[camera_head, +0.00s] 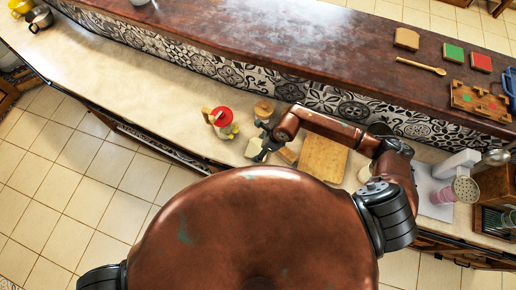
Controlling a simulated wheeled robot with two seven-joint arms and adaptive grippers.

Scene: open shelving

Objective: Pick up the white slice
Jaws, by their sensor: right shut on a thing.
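The white slice (253,147) is a small pale piece at the front part of the lower counter, just left of my right gripper's fingers. My right gripper (262,153) reaches in from the right, points down and is shut on the white slice. At this size I cannot tell whether the slice is off the counter. Only a dark part of my left arm shows at the bottom left; my left gripper is out of view.
A wooden cutting board (324,158) lies right of my right gripper. A red-topped item (221,116) and a wooden-lidded jar (264,108) stand close by. The raised dark ledge (270,40) runs behind. The lower counter (130,85) is mostly clear at left.

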